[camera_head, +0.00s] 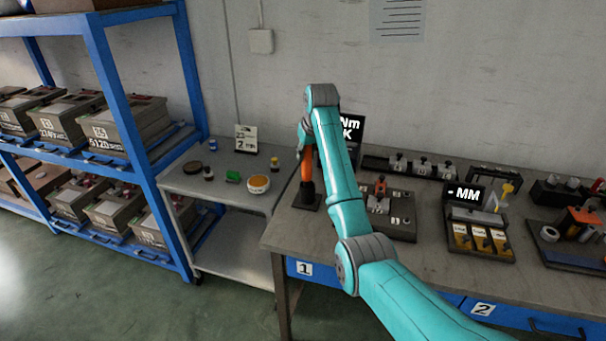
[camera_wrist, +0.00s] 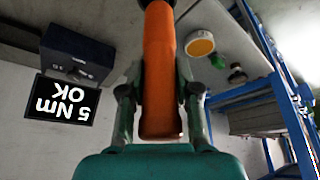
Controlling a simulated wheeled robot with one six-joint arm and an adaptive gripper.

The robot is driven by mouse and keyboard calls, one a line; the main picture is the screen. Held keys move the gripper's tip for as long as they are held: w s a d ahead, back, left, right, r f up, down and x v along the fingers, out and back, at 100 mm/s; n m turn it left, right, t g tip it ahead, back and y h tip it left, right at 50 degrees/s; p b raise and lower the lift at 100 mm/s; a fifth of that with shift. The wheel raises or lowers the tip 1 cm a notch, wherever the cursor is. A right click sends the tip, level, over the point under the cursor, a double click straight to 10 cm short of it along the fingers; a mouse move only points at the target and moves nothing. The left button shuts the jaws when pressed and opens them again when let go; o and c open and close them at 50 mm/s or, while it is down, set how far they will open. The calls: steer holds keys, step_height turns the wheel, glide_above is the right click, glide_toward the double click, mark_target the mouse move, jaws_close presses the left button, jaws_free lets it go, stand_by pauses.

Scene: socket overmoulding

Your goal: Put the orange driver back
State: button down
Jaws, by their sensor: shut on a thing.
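The orange driver (camera_head: 307,168) is upright near the left end of the workbench, its lower end at a dark square stand (camera_head: 307,200). I cannot tell whether it rests in the stand or hangs just above it. My gripper (camera_head: 303,136) is at the driver's upper part, partly hidden by my arm. In the wrist view the orange driver (camera_wrist: 160,60) runs between the two fingers of my gripper (camera_wrist: 160,98), which are shut on it. The stand is not clear in the wrist view.
A display (camera_head: 351,128) behind the arm reads Nm and OK; the wrist view shows it as 5 Nm OK (camera_wrist: 62,101). A fixture plate (camera_head: 397,225) and an MM display unit (camera_head: 478,226) lie to the right. A side table (camera_head: 215,190) with small items stands left.

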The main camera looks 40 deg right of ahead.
mark_target(308, 163)
step_height(308, 163, down, 2)
steer(key=shift+f, duration=0.25)
steer(key=shift+d+f, duration=0.1)
steer(key=shift+f, duration=1.5)
steer(key=c, duration=0.8)
jaws_free()
steer(key=shift+f, duration=0.1)
steer(key=shift+c, duration=0.2)
steer(key=v, duration=1.1)
steer(key=shift+s+r, duration=0.25)
steer(key=shift+r, duration=0.35)
